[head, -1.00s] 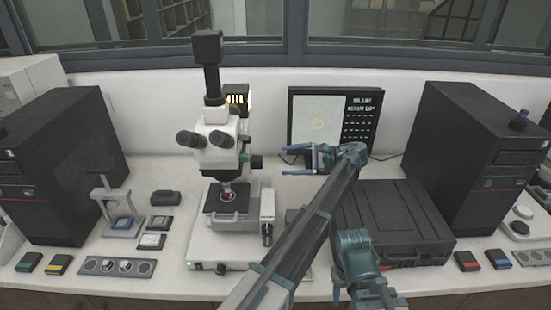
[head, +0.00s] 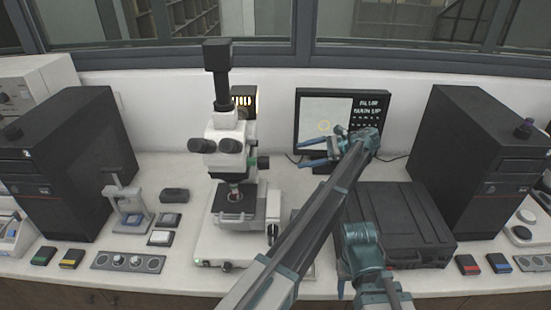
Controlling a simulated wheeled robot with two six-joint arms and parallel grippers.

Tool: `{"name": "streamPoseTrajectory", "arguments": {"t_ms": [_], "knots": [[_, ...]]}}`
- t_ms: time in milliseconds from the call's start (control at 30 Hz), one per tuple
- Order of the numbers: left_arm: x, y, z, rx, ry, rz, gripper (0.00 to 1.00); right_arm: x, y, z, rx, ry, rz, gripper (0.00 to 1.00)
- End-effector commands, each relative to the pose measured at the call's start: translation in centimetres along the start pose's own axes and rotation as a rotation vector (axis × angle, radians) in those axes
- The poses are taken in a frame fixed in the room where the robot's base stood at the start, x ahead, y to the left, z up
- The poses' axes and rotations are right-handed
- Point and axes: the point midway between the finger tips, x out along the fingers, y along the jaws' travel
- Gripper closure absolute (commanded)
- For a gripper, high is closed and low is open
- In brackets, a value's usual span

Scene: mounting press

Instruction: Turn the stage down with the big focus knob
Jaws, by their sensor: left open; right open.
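The white microscope (head: 228,135) stands on its base left of centre. Its dark stage (head: 222,215) sits below the objective, with a small sample on it. A dark focus knob (head: 272,234) shows low on the right side of the stand; its size and any second knob are hard to tell. My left gripper (head: 306,153) is open and empty, right of the microscope in front of the monitor, fingers pointing left and apart from the knob. My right gripper (head: 345,284) is low at the centre right, away from the microscope; its fingers are mostly hidden.
The monitor (head: 318,113) stands at the back. A black case (head: 410,215) lies right of my arms. Dark towers (head: 65,160) flank the bench. A small press (head: 128,200) and a control strip (head: 128,262) stand left of the microscope. My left arm crosses the bench right of its base.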

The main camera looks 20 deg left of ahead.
Motion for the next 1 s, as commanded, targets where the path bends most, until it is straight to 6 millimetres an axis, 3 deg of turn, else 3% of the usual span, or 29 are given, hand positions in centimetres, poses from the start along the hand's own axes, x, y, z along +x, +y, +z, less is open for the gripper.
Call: {"name": "streamPoseTrajectory", "arguments": {"t_ms": [267, 700, 1000], "knots": [[0.8, 0.0, -0.1, 0.028, 0.001, 0.016, 0.07, 0.2, 0.0, 0.0, 0.0, 0.0, 0.0, 0.5], [9.1, 0.3, -0.2, 0.026, 0.0, 0.016, 0.07, 3.5, -0.3, -0.2, 0.0, 0.0, 0.0, 0.5], [13.0, 0.2, -0.1, 0.026, 0.0, 0.015, 0.07, 4.7, -0.5, -0.3, 0.0, 0.0, 0.0, 0.5]]}}
